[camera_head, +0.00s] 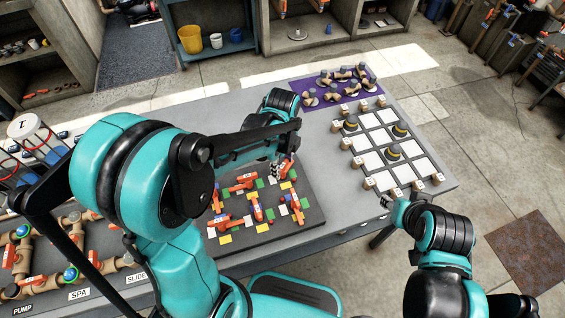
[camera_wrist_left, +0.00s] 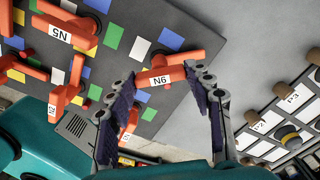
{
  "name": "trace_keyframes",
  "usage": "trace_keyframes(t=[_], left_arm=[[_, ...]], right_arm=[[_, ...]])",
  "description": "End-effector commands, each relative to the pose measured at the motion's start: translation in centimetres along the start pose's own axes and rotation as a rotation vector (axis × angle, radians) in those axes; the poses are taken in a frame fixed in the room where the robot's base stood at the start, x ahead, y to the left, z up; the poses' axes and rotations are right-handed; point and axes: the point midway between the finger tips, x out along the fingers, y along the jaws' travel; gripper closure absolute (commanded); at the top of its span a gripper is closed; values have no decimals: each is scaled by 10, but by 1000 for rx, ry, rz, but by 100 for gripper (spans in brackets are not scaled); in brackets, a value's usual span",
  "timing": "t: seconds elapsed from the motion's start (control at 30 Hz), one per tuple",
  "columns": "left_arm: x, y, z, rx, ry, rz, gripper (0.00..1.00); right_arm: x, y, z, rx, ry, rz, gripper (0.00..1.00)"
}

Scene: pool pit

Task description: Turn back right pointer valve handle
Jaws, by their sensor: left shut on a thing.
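Several orange pointer valve handles sit on a dark board (camera_head: 275,236) with coloured squares in the head view. My left gripper (camera_head: 280,166) is over the board's far right part. In the left wrist view, the left gripper's fingers (camera_wrist_left: 163,80) are closed on either side of the orange handle labelled N6 (camera_wrist_left: 160,79). The handle N5 (camera_wrist_left: 68,33) lies to its left, free of the fingers. The arm hides part of the board in the head view. My right gripper (camera_head: 393,203) is beyond the table's front right edge, small and partly hidden by its own wrist.
A white-square grid board (camera_head: 375,139) with knobs and labelled blocks is at the right of the table. A purple mat (camera_head: 300,88) with several valve pieces lies at the back. A pipe board (camera_head: 75,262) is at the left. Bare grey tabletop lies between the boards.

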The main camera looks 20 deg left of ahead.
Motion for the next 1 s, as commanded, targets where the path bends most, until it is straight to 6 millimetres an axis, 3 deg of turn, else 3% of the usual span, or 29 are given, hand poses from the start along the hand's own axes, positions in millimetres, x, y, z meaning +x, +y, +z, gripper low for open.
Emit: trace_keyframes(t=[0.6,1.0], left_arm=[[0,0,0,536,1,0,77],[0,0,0,701,1,0,77]], right_arm=[[0,0,0,0,0,0,60],[0,0,0,0,0,0,60]])
